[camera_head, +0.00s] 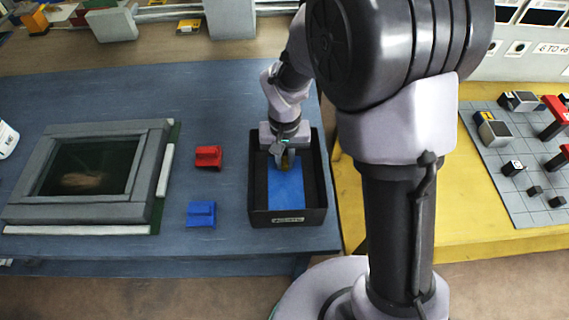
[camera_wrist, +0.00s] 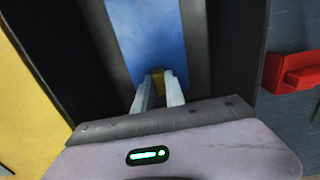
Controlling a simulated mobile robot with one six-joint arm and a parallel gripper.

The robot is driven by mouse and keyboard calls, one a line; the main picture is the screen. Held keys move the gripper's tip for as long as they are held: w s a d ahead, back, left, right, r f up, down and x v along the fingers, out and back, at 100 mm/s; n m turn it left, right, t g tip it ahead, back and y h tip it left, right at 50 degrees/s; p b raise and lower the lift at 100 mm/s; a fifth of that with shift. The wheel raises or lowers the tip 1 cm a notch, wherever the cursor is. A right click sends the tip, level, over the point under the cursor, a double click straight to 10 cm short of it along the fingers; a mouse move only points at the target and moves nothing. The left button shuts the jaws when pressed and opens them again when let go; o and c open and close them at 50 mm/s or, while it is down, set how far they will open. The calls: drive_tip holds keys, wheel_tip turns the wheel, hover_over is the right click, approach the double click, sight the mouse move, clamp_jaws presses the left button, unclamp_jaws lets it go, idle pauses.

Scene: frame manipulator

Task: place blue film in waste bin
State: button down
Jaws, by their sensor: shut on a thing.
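The blue film (camera_head: 286,188) is a flat blue strip inside the black waste bin (camera_head: 289,218), which stands at the right end of the blue table. My gripper (camera_head: 284,164) reaches down into the bin at the film's far end. In the wrist view my gripper (camera_wrist: 159,85) is shut on a small yellowish piece at the end of the blue film (camera_wrist: 148,35). The dark walls of the bin (camera_wrist: 230,60) stand on both sides of the film. I cannot tell whether the film touches the bin floor.
A grey frame (camera_head: 100,165) with a dark panel lies on the table at the left. A red block (camera_head: 208,156) and a blue block (camera_head: 201,213) sit between it and the bin. A yellow table (camera_head: 470,215) with a grey pegged board (camera_head: 520,160) is at the right.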

drive_tip(key=shift+r, duration=0.15)
drive_tip(key=c, duration=1.4)
unclamp_jaws()
drive_tip(key=shift+r, duration=0.1)
wheel_tip(320, 180, up, 12)
drive_tip(key=f+p, duration=0.1)
drive_tip(key=p, duration=0.4)
drive_tip(key=s+d+r+m+t, duration=0.1)
drive_tip(key=s+d+r+t, duration=0.1)
drive_tip(key=s+r, duration=0.3)
drive_tip(key=s+d+r+m+t+y, duration=0.1)
drive_tip(key=s+d+r+t, duration=0.1)
drive_tip(key=s+r, duration=0.2)
drive_tip(key=s+d+r+m+t+y, duration=0.1)
drive_tip(key=s+d+r+m+t, duration=0.1)
drive_tip(key=s+r, duration=0.3)
drive_tip(key=shift+s+d+r, duration=0.15)
drive_tip(key=shift+s+r, duration=0.05)
drive_tip(key=shift+s, duration=0.5)
drive_tip(key=shift+s+d+r, duration=0.15)
drive_tip(key=shift+s, duration=0.5)
